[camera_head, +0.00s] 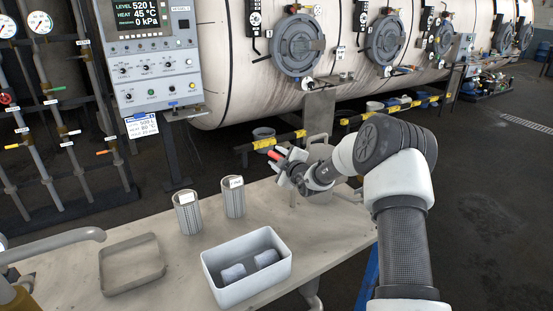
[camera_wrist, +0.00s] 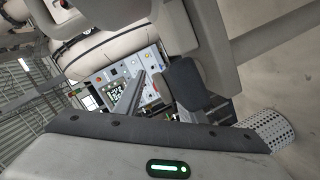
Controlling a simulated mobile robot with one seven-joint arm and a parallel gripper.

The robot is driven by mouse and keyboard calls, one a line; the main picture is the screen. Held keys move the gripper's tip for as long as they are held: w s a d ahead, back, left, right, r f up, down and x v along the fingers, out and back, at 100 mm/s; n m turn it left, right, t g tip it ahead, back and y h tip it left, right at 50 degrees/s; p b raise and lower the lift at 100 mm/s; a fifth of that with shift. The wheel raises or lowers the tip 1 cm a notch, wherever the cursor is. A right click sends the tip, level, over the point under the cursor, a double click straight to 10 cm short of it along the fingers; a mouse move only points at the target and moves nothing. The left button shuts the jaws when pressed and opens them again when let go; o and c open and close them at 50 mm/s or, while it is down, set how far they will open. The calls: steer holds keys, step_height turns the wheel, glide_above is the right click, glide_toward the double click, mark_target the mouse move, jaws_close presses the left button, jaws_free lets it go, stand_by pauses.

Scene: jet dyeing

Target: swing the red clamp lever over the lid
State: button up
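The nearest round grey lid (camera_head: 299,45) is on the front of the large cream vessel (camera_head: 225,65), and looks closed. My gripper (camera_head: 277,162) is above the back of the table, in front of the vessel and below the lid, apart from it. A small red piece (camera_head: 273,155) shows at its fingertips; I cannot tell whether it is the clamp lever or part of something behind. No red lever can be made out clearly on the lid. In the wrist view my gripper's fingers (camera_wrist: 158,90) stand apart, with the control panel visible between them.
The table (camera_head: 180,270) holds two perforated cylinders (camera_head: 187,213) (camera_head: 233,200), a white tray (camera_head: 240,290) with two pale rolls, and an empty shallow frame (camera_head: 133,280). A control panel (camera_head: 150,62) stands at the back left. Pipes and gauges line the left side.

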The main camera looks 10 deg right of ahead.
steer(key=shift+w+a+f, duration=0.1)
steer(key=shift+w, duration=0.4)
jaws_close()
steer(key=shift+s+p, duration=0.1)
steer(key=shift+p, duration=0.2)
steer(key=shift+s+a+n+y+p, duration=0.1)
steer(key=shift+n+y+p, duration=0.2)
steer(key=shift+y+p, duration=0.1)
steer(key=shift+s+a+n+g+y+p, duration=0.15)
steer(key=shift+a+n+g+y+p, duration=0.15)
steer(key=shift+a+n+y, duration=0.15)
steer(key=shift+d, duration=0.1)
jaws_free()
